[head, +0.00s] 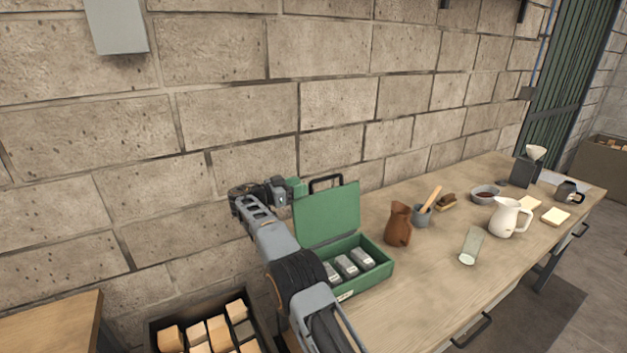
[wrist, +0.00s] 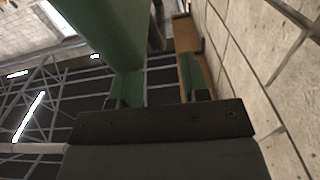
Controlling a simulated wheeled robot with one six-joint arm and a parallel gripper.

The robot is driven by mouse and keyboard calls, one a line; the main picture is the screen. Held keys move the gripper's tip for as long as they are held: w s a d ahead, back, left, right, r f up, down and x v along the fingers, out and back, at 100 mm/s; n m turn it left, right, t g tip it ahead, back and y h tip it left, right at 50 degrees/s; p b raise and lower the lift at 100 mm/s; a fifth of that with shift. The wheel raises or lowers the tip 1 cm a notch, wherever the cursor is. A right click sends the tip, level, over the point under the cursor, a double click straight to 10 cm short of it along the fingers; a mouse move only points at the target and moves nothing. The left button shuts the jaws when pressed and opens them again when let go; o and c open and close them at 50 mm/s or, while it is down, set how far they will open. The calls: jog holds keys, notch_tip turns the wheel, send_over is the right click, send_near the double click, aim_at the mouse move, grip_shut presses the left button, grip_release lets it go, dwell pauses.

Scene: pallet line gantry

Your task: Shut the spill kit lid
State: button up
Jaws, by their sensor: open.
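The spill kit is a green box (head: 378,268) on the wooden table in the head view. Its green lid (head: 332,216) stands up, open, at the back edge, with a black handle at its top. Several grey packs lie in the box; my arm hides its left part. My gripper (head: 297,188) is at the lid's upper left corner, its tips partly hidden behind the lid. In the wrist view my gripper (wrist: 162,90) is open with green-padded fingers apart and nothing between them. A large green panel, apparently the lid (wrist: 112,32), fills the upper left there; contact is unclear.
A brown pouch (head: 398,224), a grey mortar (head: 422,216), a glass (head: 470,246) and a white jug (head: 507,217) stand right of the box. A block wall (head: 230,120) rises close behind the lid. A crate of wooden blocks (head: 258,330) is at lower left.

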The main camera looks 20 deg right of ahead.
aim_at(313, 182)
jog(key=shift+w+d+p, duration=0.2)
jog(key=shift+d+p, duration=0.1)
jog(key=shift+d, duration=0.65)
jog(key=shift+w+d+p, duration=0.15)
jog(key=shift+d+p, duration=0.1)
jog(key=shift+d, duration=0.75)
jog(key=shift+w+d+p, duration=0.2)
jog(key=shift+d+p, duration=0.1)
jog(key=shift+d, duration=0.65)
grip_shut()
